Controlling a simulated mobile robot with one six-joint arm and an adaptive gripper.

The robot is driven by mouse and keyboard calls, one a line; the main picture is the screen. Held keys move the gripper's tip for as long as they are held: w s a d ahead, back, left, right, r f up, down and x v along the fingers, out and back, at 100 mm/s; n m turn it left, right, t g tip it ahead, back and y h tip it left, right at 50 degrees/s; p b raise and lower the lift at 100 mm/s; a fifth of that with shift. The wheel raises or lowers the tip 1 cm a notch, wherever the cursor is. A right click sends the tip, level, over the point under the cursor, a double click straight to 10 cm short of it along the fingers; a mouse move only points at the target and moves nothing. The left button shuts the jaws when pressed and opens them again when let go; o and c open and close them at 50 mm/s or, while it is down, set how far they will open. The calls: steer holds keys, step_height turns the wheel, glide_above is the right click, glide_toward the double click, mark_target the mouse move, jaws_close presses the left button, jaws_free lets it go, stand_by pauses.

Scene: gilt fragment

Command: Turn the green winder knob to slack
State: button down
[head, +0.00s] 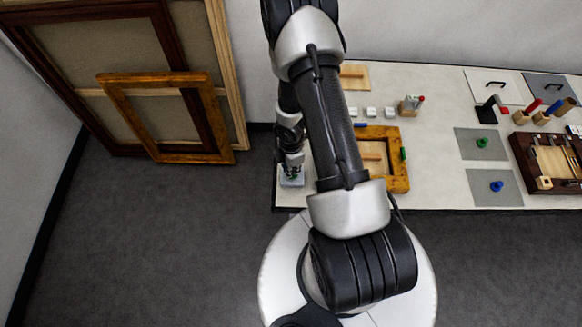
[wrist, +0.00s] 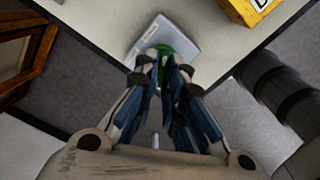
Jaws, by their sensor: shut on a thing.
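The green winder knob (wrist: 164,60) sits on a pale grey, box-like base (wrist: 184,38), seen in the wrist view. My gripper (wrist: 163,74) is shut on the knob, with a fingertip on each side. The fingers hide much of the knob, so its turn position cannot be told. In the head view my gripper (head: 291,160) points down over the same pale base (head: 291,181) at the front left corner of the table.
The white table (head: 440,90) carries a gilt frame (head: 398,170) just right of my arm, partly hidden. Grey mats with a green piece (head: 481,142) and a blue piece (head: 497,186) lie farther right, beside a dark tool tray (head: 520,160). Large frames (head: 120,80) lean at left.

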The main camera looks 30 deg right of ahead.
steer(key=n, duration=0.6)
steer(key=shift+s+n, duration=0.15)
steer(key=shift+n, duration=0.15)
steer(key=n, duration=0.6)
steer(key=shift+d+b, duration=0.1)
steer(key=shift+b, duration=0.25)
steer(key=c, duration=1.7)
jaws_free()
steer(key=shift+s, duration=0.1)
